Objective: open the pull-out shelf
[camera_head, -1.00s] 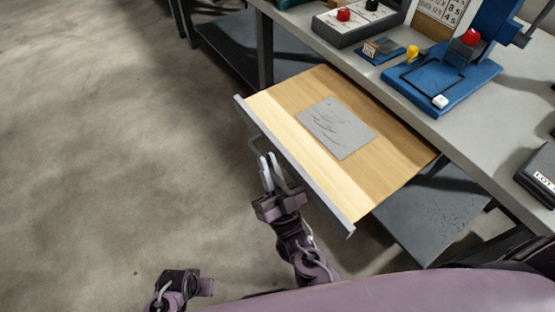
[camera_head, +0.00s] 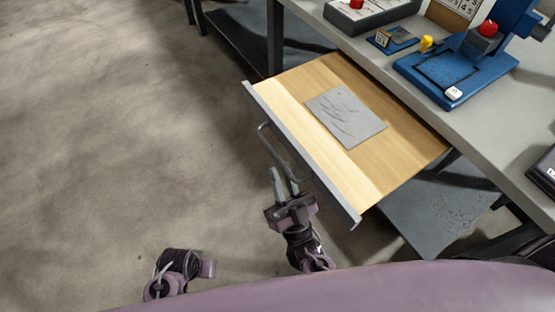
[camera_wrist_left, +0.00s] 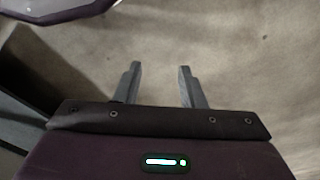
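The pull-out shelf (camera_head: 385,165) is a wooden board with a grey front edge, and it stands well out from under the grey table. A bent grey bar handle (camera_head: 264,138) is on its front. My right gripper (camera_head: 283,172) is just in front of the handle's near end, with its two fingers apart and nothing between them. I cannot tell whether a finger still touches the handle. My left gripper (camera_wrist_left: 160,72) shows two fingers apart and empty over the floor in the left wrist view. In the head view, only my left wrist shows clearly, low at the left.
A grey sheet (camera_head: 345,116) lies on the shelf. The grey table (camera_head: 470,130) carries a blue stand (camera_head: 455,75), a dark box (camera_head: 370,14) and small items. A lower dark shelf (camera_head: 435,205) is underneath. The floor (camera_head: 110,130) to the left is clear.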

